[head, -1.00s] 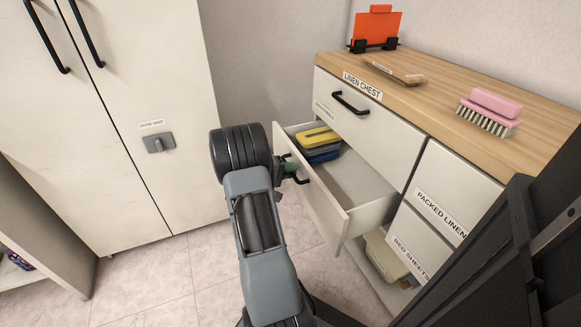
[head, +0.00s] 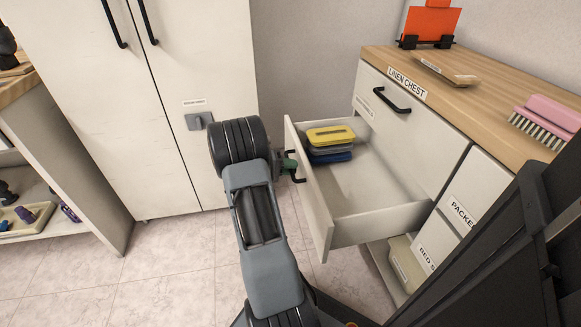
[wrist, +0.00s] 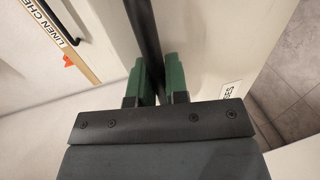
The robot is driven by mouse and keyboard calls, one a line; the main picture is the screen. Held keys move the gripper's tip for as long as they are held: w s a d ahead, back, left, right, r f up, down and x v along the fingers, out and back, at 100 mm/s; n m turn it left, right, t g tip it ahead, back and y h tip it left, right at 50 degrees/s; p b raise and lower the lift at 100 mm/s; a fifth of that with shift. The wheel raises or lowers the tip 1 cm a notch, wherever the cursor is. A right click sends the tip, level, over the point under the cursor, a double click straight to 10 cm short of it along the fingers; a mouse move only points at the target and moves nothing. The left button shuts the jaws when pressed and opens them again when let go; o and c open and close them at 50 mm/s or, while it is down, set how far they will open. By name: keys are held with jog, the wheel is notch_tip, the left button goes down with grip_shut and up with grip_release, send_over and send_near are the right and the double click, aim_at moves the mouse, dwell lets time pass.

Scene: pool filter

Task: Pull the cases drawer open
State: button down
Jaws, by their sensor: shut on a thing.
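The cases drawer (head: 318,200) is the pulled-out drawer of the linen chest, below a closed upper drawer. It stands well open, and its inside shows. A stack of yellow, grey and blue folded cases (head: 331,137) lies at its back left. My gripper (head: 294,168) is at the drawer front, shut on the black bar handle (head: 300,181). In the wrist view the green fingertips (wrist: 160,80) sit on both sides of the dark handle bar (wrist: 146,40). The drawer's label (wrist: 231,95) shows only in part there.
A white cupboard (head: 150,100) with black handles stands left of my arm. The wooden chest top (head: 480,95) carries an orange board (head: 432,22), a small wooden tray (head: 445,69) and a pink brush (head: 548,115). An open shelf (head: 50,150) stands at far left. Tiled floor (head: 180,270) is free.

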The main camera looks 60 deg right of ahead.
jog(key=c, duration=1.1)
grip_release()
jog(key=shift+c, duration=0.2)
jog(key=p+v, duration=0.3)
jog(key=v, duration=1.1)
jog(key=shift+p, duration=0.35)
jog(key=shift+s+f, duration=0.1)
jog(key=s+a+r+n+t+y+p, duration=0.3)
jog(key=a+r+t+p, duration=0.2)
jog(key=a+r+p, duration=0.5)
jog(key=s+a+r+n+t+y+p, duration=0.3)
jog(key=a+r+p, duration=0.8)
jog(key=r, duration=0.7)
jog(key=s+a+r+n+t+y+p, duration=0.3)
jog(key=a+r+t+y+p, duration=0.2)
jog(key=a+r+p, duration=0.5)
notch_tip(320, 180, up, 5)
jog(key=shift+a+f+t+p, duration=0.15)
jog(key=shift+f+t+p, duration=0.1)
jog(key=shift+t+p, duration=0.7)
